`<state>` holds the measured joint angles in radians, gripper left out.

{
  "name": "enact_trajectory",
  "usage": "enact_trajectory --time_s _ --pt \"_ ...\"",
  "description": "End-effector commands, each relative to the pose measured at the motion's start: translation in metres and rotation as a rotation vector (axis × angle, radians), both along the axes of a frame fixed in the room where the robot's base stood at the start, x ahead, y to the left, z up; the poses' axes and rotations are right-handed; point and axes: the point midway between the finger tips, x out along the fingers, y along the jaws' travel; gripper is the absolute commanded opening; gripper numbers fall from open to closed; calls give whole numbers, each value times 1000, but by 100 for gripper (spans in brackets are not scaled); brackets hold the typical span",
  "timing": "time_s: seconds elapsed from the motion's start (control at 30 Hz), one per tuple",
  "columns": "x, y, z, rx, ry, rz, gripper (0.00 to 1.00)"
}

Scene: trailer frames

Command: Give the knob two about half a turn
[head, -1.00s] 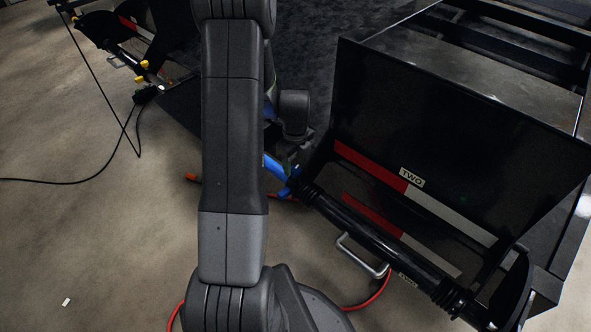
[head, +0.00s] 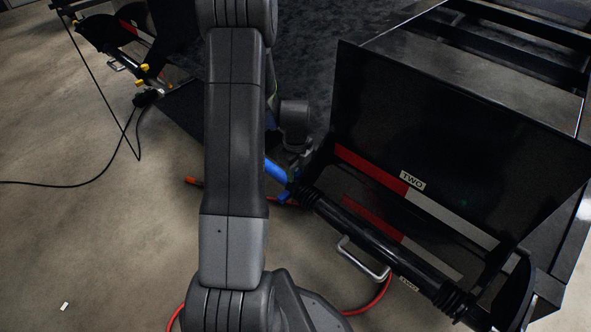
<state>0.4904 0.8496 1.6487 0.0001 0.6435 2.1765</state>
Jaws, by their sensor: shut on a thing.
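A label reading TWO (head: 412,180) is on the red-and-white stripe of the black trailer panel (head: 450,130). Knob two (head: 277,171) shows as a blue part at the left end of the black roller bar (head: 375,240). My arm hides some of it, so its full shape and exact angle cannot be told. My gripper (head: 294,156) is just behind and right of my arm, at the blue part. It is shut on it, though the fingertips are dark and mostly hidden.
A metal handle (head: 360,262) sticks out below the bar. A red hose (head: 375,302) lies on the floor beneath. Another trailer frame with yellow knobs (head: 143,70) and a black cable (head: 125,130) is at upper left. The floor at left is largely clear.

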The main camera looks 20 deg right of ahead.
Motion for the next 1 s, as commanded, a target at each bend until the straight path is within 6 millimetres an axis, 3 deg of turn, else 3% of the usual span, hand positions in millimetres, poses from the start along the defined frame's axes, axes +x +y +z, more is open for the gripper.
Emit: enact_trajectory --time_s 0.3,0.63,0.67,0.73,0.77,1.0 --pt "0 0 1 0 0 199 12" --pt "0 0 0 -1 -1 214 12" --pt "0 0 1 -1 -1 213 38" --pt "0 0 0 -1 -1 213 52" --pt "0 0 0 -1 -1 213 56" --pt "0 0 0 0 0 212 56"
